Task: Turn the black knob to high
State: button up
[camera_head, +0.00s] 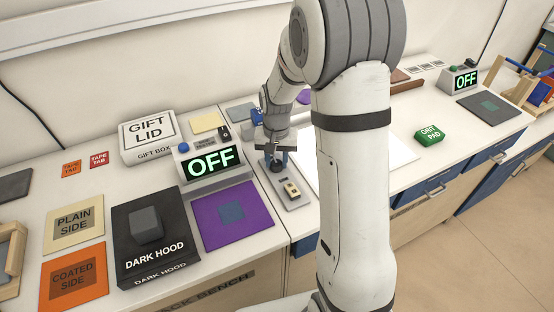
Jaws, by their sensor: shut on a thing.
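My gripper (275,155) points down at a narrow grey panel (297,203) in the middle of the bench. It is shut on the black knob (277,167), which is small and mostly hidden by the jaws. Any markings around the knob are too small or covered to read. A beige switch (292,190) sits on the same panel, just in front of the knob. A display box (210,165) left of the panel reads OFF in green.
A purple mat (210,222) and a DARK HOOD box (150,252) lie to the left. A GIFT LID box (148,138) stands behind them. My arm blocks the centre.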

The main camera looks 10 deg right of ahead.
aim_at(276, 162)
jog(key=shift+w+r, duration=0.1)
jog(key=o, duration=1)
jog(key=shift+c, duration=0.2)
notch_tip(276, 162, up, 7)
jog(key=shift+r, duration=0.35)
